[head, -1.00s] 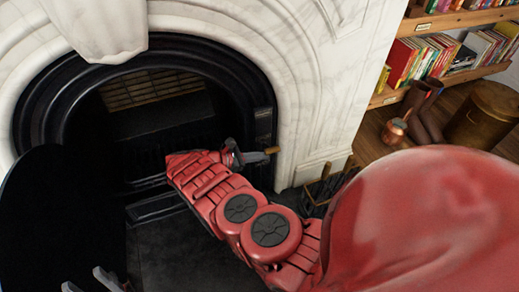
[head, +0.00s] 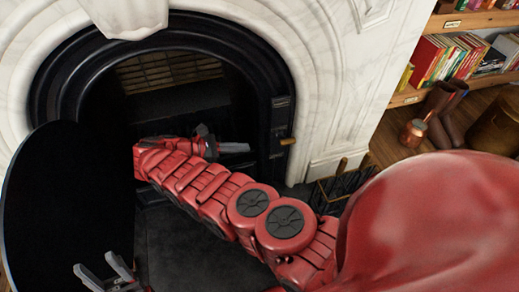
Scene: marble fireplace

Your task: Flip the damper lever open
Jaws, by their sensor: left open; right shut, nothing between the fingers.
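The damper lever (head: 287,141) has a brass-coloured grip. It points sideways to the right from a dark plate (head: 281,118) on the right side of the black fireplace surround. My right gripper (head: 236,148) is shut and empty in front of the dark firebox opening. Its grey fingertips point right toward the lever, and in the picture a gap separates them from the grip. My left gripper (head: 106,274) is open and empty at the bottom left, away from the lever.
A black rounded panel (head: 60,200) stands at the left, in front of the opening. White marble (head: 335,80) frames the surround. A fire-tool stand (head: 340,185) is low to the right. A copper pot (head: 413,132), boots and bookshelves (head: 455,55) lie further right.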

